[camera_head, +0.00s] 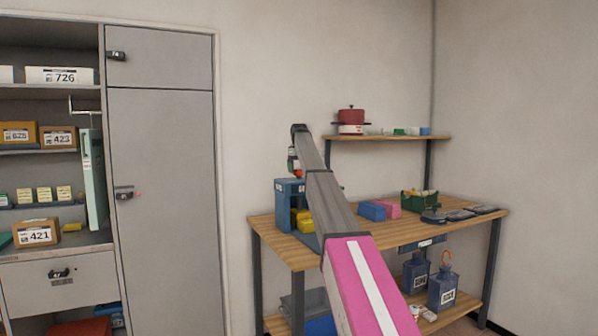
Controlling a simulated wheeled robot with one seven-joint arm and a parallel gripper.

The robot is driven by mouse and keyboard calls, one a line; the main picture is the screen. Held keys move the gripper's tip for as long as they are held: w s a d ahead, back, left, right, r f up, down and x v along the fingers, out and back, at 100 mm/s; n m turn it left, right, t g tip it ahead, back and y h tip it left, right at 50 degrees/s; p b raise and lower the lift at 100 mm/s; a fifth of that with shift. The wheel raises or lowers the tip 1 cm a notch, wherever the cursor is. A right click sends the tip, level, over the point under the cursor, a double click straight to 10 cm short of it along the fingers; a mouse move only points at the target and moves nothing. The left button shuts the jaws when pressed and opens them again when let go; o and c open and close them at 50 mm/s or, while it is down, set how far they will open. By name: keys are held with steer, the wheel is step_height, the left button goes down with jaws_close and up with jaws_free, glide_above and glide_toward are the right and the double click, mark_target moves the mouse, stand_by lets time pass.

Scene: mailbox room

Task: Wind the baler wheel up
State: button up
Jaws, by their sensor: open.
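A blue box-shaped unit (283,187) stands at the left end of the wooden workbench, with yellow things (304,221) in its lower part. It may be the baler, but I cannot make out a wheel on it. My arm reaches up across the view and bends down at its far end. My gripper (296,174) is small and partly hidden behind my arm, just above the blue unit. It is open, and I see nothing held in it. My arm covers the right side of the blue unit, so I cannot tell whether the gripper touches it.
The workbench (355,226) also bears blue and pink blocks (372,211), a green crate (419,201) and dark flat items (458,215). A wall shelf (388,137) with a red pot (351,115) hangs above. A grey cabinet (165,190) stands at the left.

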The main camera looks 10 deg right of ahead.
steer(key=shift+f, duration=0.4)
steer(key=c, duration=0.9)
